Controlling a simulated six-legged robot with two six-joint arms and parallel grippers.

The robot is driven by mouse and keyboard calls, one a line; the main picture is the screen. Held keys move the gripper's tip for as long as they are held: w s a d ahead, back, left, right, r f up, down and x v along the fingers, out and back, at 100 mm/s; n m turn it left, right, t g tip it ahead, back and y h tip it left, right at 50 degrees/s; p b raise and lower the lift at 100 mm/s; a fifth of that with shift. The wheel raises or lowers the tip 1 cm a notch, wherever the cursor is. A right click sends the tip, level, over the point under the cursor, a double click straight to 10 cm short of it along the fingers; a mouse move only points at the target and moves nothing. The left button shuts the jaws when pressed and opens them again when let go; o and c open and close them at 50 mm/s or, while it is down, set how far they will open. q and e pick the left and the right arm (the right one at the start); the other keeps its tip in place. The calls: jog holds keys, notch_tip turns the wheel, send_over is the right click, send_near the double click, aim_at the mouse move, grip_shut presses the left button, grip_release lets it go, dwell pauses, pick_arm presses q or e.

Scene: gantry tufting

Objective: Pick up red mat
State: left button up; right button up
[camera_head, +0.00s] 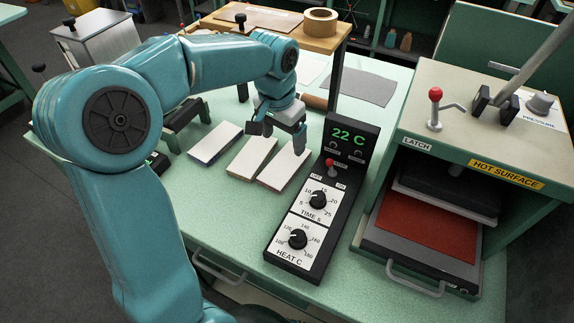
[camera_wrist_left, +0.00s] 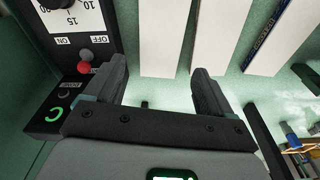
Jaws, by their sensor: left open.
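The red mat (camera_head: 425,228) lies flat on the lower tray of the heat press (camera_head: 450,150), under a dark upper plate. The far part of the mat is hidden by that plate. My left gripper (camera_head: 278,136) is open and empty. It hangs above the table, over the far ends of the white-topped boards and left of the control box, well to the left of the mat. Its two dark fingers stand apart in the left wrist view (camera_wrist_left: 160,80), where the mat does not show. My right gripper is not in view.
White-topped boards (camera_head: 252,160) lie on the green table; they also show in the wrist view (camera_wrist_left: 218,38). The control box (camera_head: 318,215), reading 22 C, stands between them and the press. A metal handle (camera_head: 415,287) sticks out before the press. A grey sheet (camera_head: 358,87) lies behind.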

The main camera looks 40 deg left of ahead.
aim_at(285, 164)
pick_arm(q)
notch_tip(285, 164, down, 8)
jog(key=shift+w+r, duration=0.1)
jog(key=shift+w, duration=0.05)
jog(key=shift+w+a+f, duration=0.1)
jog(key=shift+f, duration=0.35)
jog(key=shift+c, duration=0.3)
jog(key=c, duration=0.6)
